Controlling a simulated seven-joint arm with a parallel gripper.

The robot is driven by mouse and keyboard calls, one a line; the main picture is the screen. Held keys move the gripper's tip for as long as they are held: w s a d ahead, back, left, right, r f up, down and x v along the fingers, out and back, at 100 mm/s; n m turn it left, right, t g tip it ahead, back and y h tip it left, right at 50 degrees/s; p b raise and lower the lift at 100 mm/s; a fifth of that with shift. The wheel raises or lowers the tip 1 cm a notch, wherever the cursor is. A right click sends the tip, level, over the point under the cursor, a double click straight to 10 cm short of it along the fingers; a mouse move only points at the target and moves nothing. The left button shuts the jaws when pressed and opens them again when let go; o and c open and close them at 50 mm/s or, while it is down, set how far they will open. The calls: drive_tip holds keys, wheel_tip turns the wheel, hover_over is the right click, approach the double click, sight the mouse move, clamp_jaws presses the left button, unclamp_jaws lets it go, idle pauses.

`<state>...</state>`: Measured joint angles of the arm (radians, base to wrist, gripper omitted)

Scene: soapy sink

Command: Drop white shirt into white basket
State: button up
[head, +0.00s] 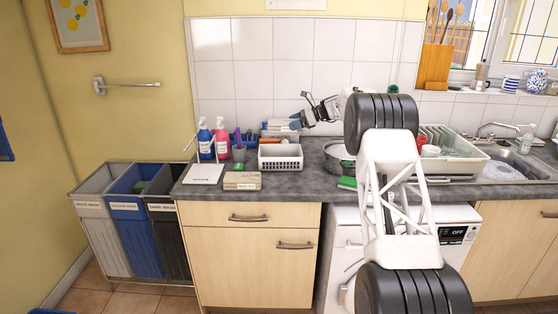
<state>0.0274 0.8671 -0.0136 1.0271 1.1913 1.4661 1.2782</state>
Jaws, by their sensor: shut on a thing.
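My gripper (300,118) is above the back of the counter, near the tiled wall. It is shut on a small blue thing (296,122), too small to identify. I cannot make out a white shirt. A white slotted basket (280,164) stands on the counter, below and slightly left of my gripper. At the far left on the floor are three open laundry bins: a pale grey-white one (105,238), a blue one (134,235) and a black one (169,238), each with a label. My gripper is well to the right of and above these bins.
Blue (205,141) and pink (221,140) pump bottles stand left of the basket. A beige box (242,181) is at the counter's front. A pot (340,158), a dish rack (463,158) and a sink (520,168) are to the right.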

drive_tip(key=shift+f, duration=2.85)
drive_tip(key=o, duration=0.9)
drive_tip(key=shift+d, duration=0.15)
drive_tip(key=v, duration=0.7)
drive_tip(key=shift+d, duration=0.3)
drive_tip(key=shift+r, duration=0.1)
